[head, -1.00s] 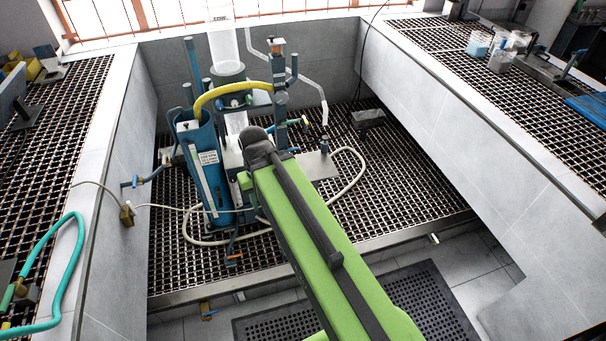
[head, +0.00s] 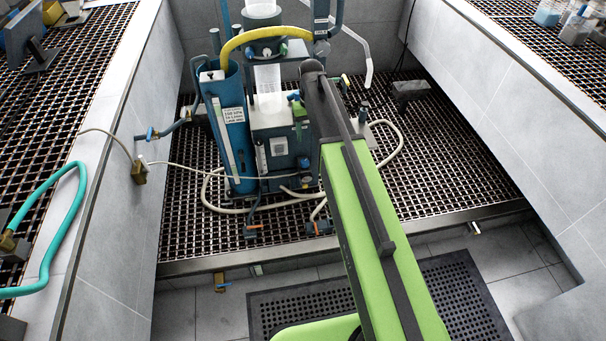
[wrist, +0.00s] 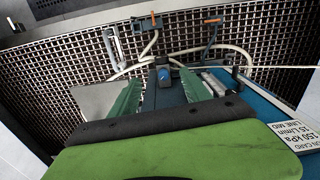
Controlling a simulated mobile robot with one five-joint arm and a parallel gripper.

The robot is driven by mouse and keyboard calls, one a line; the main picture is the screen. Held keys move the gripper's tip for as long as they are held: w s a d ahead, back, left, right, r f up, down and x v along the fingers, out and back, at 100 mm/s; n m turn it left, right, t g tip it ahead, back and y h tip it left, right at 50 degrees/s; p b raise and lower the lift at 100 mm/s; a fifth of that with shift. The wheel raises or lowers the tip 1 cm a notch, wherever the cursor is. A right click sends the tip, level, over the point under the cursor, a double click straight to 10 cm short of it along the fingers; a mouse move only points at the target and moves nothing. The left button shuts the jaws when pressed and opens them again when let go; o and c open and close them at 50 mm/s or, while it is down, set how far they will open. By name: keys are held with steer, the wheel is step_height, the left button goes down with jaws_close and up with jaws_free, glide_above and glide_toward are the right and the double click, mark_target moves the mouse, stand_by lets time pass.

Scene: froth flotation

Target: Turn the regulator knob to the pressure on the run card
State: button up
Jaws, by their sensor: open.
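The run card (head: 232,120) is a white label on the tall blue column (head: 219,100). In the wrist view the card (wrist: 300,128) reads 150 kPa, 15 L/min, LINE MID. A small blue knob (wrist: 164,74), which looks like the regulator knob, shows ahead between my fingers in the wrist view. My gripper (wrist: 172,84) is open, with its two green fingers apart on either side of the knob's line. I cannot tell how far the knob is from the fingertips. No pressure reading is legible.
A brass fitting (head: 139,172) with a thin hose sits by the left wall. A pale hose (head: 384,160) loops over the metal grating (head: 440,175). Small orange-handled valves (head: 251,231) lie at the column's foot. Concrete walls (head: 490,95) bound the pit.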

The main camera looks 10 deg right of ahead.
steer(key=b, duration=0.3)
glide_above(305, 161)
step_height(305, 161, down, 6)
step_height(305, 161, down, 17)
steer(key=b, duration=1.7)
steer(key=shift+f+b, duration=0.15)
steer(key=shift+b, duration=0.15)
